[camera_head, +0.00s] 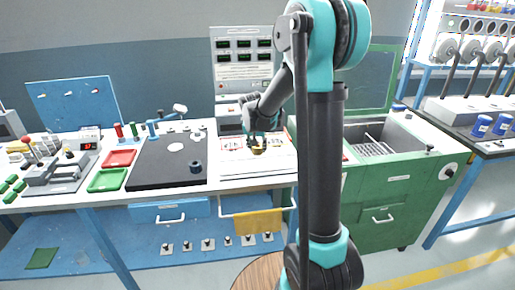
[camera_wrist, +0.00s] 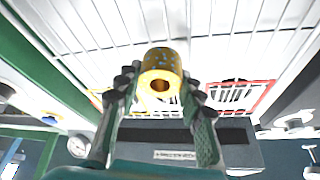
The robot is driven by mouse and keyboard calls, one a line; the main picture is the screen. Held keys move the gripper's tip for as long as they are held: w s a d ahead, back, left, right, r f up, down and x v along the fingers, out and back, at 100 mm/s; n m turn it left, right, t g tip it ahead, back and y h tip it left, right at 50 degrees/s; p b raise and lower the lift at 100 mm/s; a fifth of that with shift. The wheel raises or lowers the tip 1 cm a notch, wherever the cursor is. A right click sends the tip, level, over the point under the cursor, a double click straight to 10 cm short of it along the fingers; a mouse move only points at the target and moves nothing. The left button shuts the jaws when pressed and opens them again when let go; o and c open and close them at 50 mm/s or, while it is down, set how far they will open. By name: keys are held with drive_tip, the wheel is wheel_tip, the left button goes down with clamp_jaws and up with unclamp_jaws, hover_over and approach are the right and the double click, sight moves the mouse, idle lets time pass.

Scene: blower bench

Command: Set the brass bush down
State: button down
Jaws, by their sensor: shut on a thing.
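The brass bush (camera_wrist: 162,72) is a short golden cylinder with a round bore and small blue specks on its side. In the wrist view my gripper (camera_wrist: 160,90) has a finger on each side of it and is shut on it. In the head view the bush (camera_head: 259,150) shows small under my gripper (camera_head: 257,139), over the white panel (camera_head: 255,168) on the bench. I cannot tell from these views whether the bush touches the panel. Red-framed marks (camera_wrist: 238,97) show on the pale lined surface beyond the fingers.
Left of the panel lies a dark mat (camera_head: 150,168) with a dark ring (camera_head: 195,166) on it. Further left are a red tray (camera_head: 120,158) and a green tray (camera_head: 107,180). A grey instrument stack (camera_head: 243,60) stands behind. A green cabinet (camera_head: 385,185) stands to the right.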

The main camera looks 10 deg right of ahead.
drive_tip(key=shift+f, duration=0.25)
drive_tip(key=shift+f, duration=0.1)
drive_tip(key=c, duration=1)
unclamp_jaws()
drive_tip(key=v, duration=1.1)
drive_tip(key=s+d+f+n, duration=0.1)
drive_tip(key=s+f, duration=0.3)
drive_tip(key=s, duration=0.5)
drive_tip(key=s+d+f+n+y, duration=0.1)
drive_tip(key=s+d+f+n, duration=0.1)
drive_tip(key=s+f, duration=0.3)
drive_tip(key=s+d+f+n, duration=0.1)
drive_tip(key=s+f, duration=0.4)
drive_tip(key=s, duration=0.8)
drive_tip(key=shift+s+d+y, duration=0.15)
drive_tip(key=shift+d+y, duration=0.25)
drive_tip(key=shift+d, duration=0.4)
